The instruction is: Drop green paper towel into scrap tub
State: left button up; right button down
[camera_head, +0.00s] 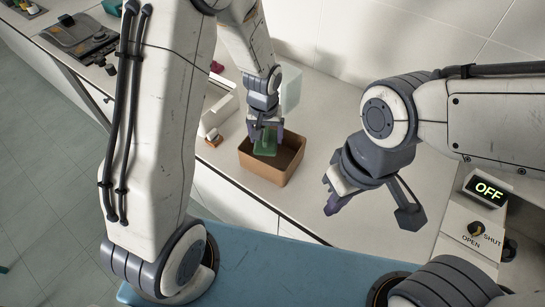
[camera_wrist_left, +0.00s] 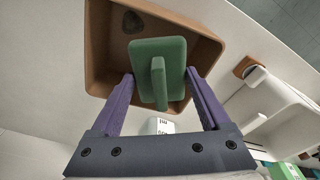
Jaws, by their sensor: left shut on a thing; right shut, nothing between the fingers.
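The green paper towel (camera_head: 265,146) looks like a rounded slab with a raised ridge. It also shows in the left wrist view (camera_wrist_left: 172,52). My left gripper (camera_head: 266,135) is shut on it, with purple fingers at both sides in the wrist view (camera_wrist_left: 159,76). The scrap tub (camera_head: 262,169) is an open brown box on the counter. The towel is over the tub's opening; whether it touches the floor of the tub is unclear. The tub's wall also shows in the wrist view (camera_wrist_left: 100,58). My right gripper (camera_head: 334,203) is shut and empty, right of the tub.
A dark grey round item (camera_wrist_left: 133,21) lies inside the tub. A small orange-brown item (camera_head: 213,138) and a white holder (camera_head: 219,108) stand left of the tub. A translucent pale container (camera_head: 290,88) is behind it. A panel reading OFF (camera_head: 487,189) is at right.

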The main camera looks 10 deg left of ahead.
pick_arm(q)
jog(key=o, duration=1.2)
jog(key=shift+c, duration=0.2)
jog(key=shift+r, duration=0.1)
jog(key=r, duration=0.3)
jog(key=s+r+b, duration=0.1)
jog(key=r, duration=0.6)
jog(key=shift+s+r+b, duration=0.15)
jog(key=shift+s+b, duration=0.05)
jog(key=shift+b, duration=0.2)
jog(key=s+d+m+b, duration=0.1)
jog(key=s+d+m, duration=0.2)
jog(key=s, duration=0.4)
jog(key=s+d+m+g+b, duration=0.1)
jog(key=s+d+m, duration=0.1)
jog(key=s, duration=0.6)
jog(key=s+d+m+h+b, duration=0.1)
jog(key=s+d+m, duration=0.2)
jog(key=s, duration=0.4)
jog(key=shift+s+d+m, duration=0.15)
jog(key=shift+d+m, duration=0.15)
jog(key=shift+m, duration=0.2)
